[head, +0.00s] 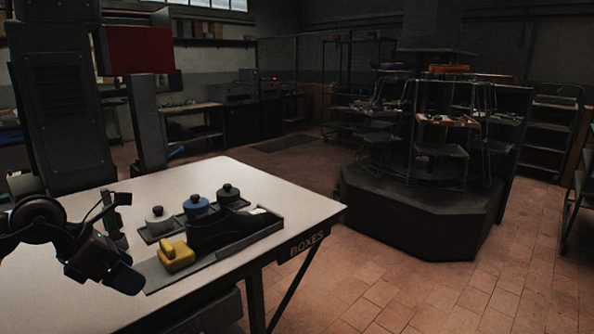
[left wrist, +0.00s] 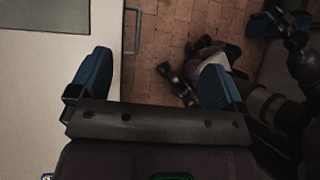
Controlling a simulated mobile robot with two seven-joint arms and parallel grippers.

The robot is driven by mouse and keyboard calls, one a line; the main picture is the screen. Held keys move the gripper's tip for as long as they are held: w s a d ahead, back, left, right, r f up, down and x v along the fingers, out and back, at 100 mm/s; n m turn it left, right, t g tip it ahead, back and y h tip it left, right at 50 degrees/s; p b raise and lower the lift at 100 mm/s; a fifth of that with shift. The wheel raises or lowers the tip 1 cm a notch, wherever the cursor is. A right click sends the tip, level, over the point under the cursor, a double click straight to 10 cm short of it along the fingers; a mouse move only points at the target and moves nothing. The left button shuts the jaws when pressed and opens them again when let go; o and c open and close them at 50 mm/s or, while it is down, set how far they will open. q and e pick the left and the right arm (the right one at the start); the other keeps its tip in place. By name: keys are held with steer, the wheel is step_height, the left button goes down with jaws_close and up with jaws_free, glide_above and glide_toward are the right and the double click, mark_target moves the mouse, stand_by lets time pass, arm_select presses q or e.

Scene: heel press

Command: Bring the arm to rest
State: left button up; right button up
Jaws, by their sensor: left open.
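My left arm comes in from the left in the head view, with its left gripper (head: 128,278) just above the near left part of the white table (head: 180,296). In the left wrist view, the two blue fingers of the left gripper (left wrist: 158,84) stand wide apart with nothing between them. Below them show the pale table or cabinet edge, the brick floor and parts of my own body. My right gripper cannot be made out in the head view.
On the table are a yellow block (head: 176,256), a dark tray (head: 232,238), and a white (head: 159,221), a blue (head: 196,205) and a dark round-topped pot (head: 228,194). A dark octagonal stand (head: 415,215) is beyond.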

arm_select(q)
steer(key=s+d+n+t+h, duration=0.2)
steer(key=d+n+t+h, duration=0.6)
steer(key=d, duration=0.3)
steer(key=s+a+f+n+t+y, duration=0.1)
steer(key=s+a+f+n+y, duration=0.2)
steer(key=n+y, duration=0.45)
steer(key=s+a+f+n+t+y, duration=0.1)
steer(key=a+f+n+y, duration=0.3)
steer(key=n, duration=0.7)
steer(key=s+a+f+n+t+y, duration=0.1)
steer(key=s+f+n+y, duration=0.2)
steer(key=f+n+y, duration=0.45)
steer(key=s+d+f+n+g+h, duration=0.2)
steer(key=s+f+n+g, duration=0.35)
steer(key=s, duration=0.45)
steer(key=s+d+f+n+g+h, duration=0.2)
steer(key=s+f+n+g, duration=0.25)
steer(key=s+g, duration=0.4)
steer(key=w+f+m+t, duration=0.1)
steer(key=w+f+t, duration=0.5)
steer(key=f+t, duration=0.3)
steer(key=shift+w+f+t+h, duration=0.2)
steer(key=shift+f+t+h, duration=0.1)
steer(key=shift+t, duration=0.3)
